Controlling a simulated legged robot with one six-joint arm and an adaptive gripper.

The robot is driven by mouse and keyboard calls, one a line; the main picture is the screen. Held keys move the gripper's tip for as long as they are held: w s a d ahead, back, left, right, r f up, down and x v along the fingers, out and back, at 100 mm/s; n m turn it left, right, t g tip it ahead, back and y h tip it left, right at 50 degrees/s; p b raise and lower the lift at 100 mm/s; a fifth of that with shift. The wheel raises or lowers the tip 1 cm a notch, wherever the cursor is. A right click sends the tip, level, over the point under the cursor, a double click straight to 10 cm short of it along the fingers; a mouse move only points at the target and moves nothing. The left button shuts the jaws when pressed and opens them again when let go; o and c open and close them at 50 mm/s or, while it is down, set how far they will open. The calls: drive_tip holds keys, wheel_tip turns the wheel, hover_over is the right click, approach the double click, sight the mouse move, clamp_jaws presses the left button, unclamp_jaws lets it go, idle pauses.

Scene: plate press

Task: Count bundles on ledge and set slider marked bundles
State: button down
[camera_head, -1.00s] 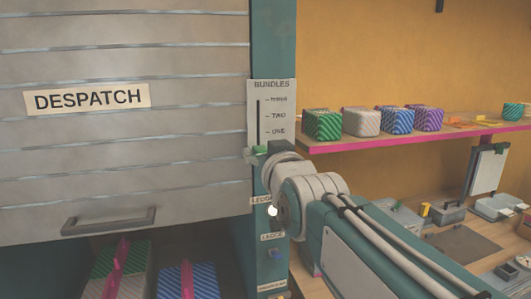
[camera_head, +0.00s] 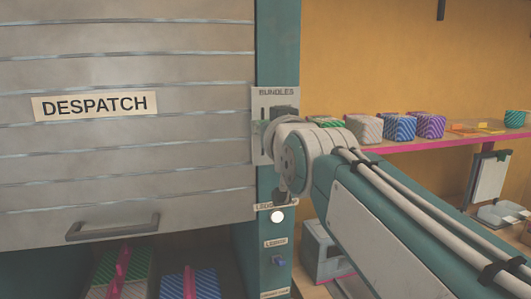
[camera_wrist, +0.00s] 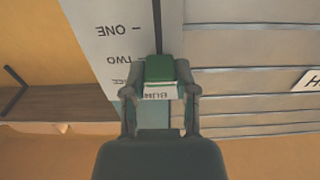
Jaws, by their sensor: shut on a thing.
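The BUNDLES slider plate (camera_head: 258,100) is on the teal post, with my gripper (camera_head: 284,112) in front of its upper part. In the wrist view, which shows the plate (camera_wrist: 100,25) upside down, my gripper (camera_wrist: 160,88) is shut on the green slider knob (camera_wrist: 160,68). The knob is past TWO, around the partly hidden lowest mark; its exact level is unclear. On the pink-edged ledge (camera_head: 450,138) stand a green bundle (camera_head: 325,121), a whitish one (camera_head: 363,128), a blue one (camera_head: 398,126) and a purple one (camera_head: 430,125). My wrist partly covers the green one.
The DESPATCH shutter (camera_head: 150,170) is left of the post, with striped bundles below it. A lit white button (camera_head: 278,216) and a blue knob (camera_head: 279,261) are lower on the post. A teal striped item (camera_head: 515,118) is at the ledge's far right.

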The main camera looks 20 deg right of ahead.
sight(262, 105)
drive_tip(key=shift+r, duration=1.65)
drive_tip(key=shift+c, duration=2)
unclamp_jaws()
drive_tip(key=shift+w, duration=0.1)
drive_tip(key=s, duration=1.2)
drive_tip(key=shift+a+f, duration=0.1)
